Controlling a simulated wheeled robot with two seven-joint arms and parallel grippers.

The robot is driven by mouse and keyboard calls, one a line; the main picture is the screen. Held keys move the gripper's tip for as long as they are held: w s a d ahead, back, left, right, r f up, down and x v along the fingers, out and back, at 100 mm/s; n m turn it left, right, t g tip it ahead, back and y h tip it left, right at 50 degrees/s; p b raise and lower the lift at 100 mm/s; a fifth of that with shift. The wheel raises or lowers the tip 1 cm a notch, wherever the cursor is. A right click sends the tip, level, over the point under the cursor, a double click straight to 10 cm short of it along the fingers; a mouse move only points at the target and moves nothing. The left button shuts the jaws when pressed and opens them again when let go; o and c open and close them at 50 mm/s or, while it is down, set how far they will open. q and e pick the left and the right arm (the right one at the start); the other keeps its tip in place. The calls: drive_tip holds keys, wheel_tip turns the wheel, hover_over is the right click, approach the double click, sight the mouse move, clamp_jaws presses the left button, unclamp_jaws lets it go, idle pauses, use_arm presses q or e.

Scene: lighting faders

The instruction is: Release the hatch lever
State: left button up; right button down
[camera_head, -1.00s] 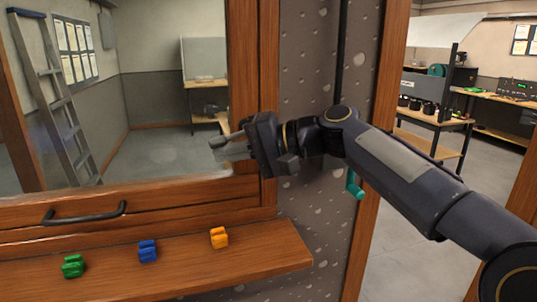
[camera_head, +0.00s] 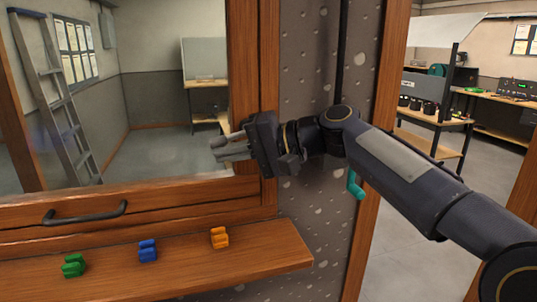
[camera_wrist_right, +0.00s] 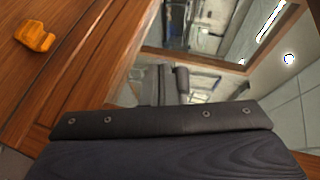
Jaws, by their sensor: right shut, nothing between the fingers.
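A teal lever handle (camera_head: 356,185) hangs on the grey speckled wall, just below my right forearm in the head view; its upper part is hidden behind the arm. My right gripper (camera_head: 222,147) points left in front of the window pane, well to the left of the teal handle and apart from it. It is shut and holds nothing. Its fingers (camera_wrist_right: 168,84) also show in the wrist view, with the pane behind them. The teal handle is not visible in the wrist view. My left gripper is not in view.
A wooden ledge (camera_head: 190,272) below the window carries green (camera_head: 73,266), blue (camera_head: 147,251) and orange (camera_head: 219,238) blocks. A dark bar handle (camera_head: 84,213) sits on the lower window frame. A wooden post (camera_head: 375,120) edges an opening to a workshop at right.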

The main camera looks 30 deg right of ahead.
drive_tip(key=v, duration=0.8)
drive_tip(key=shift+b, duration=0.3)
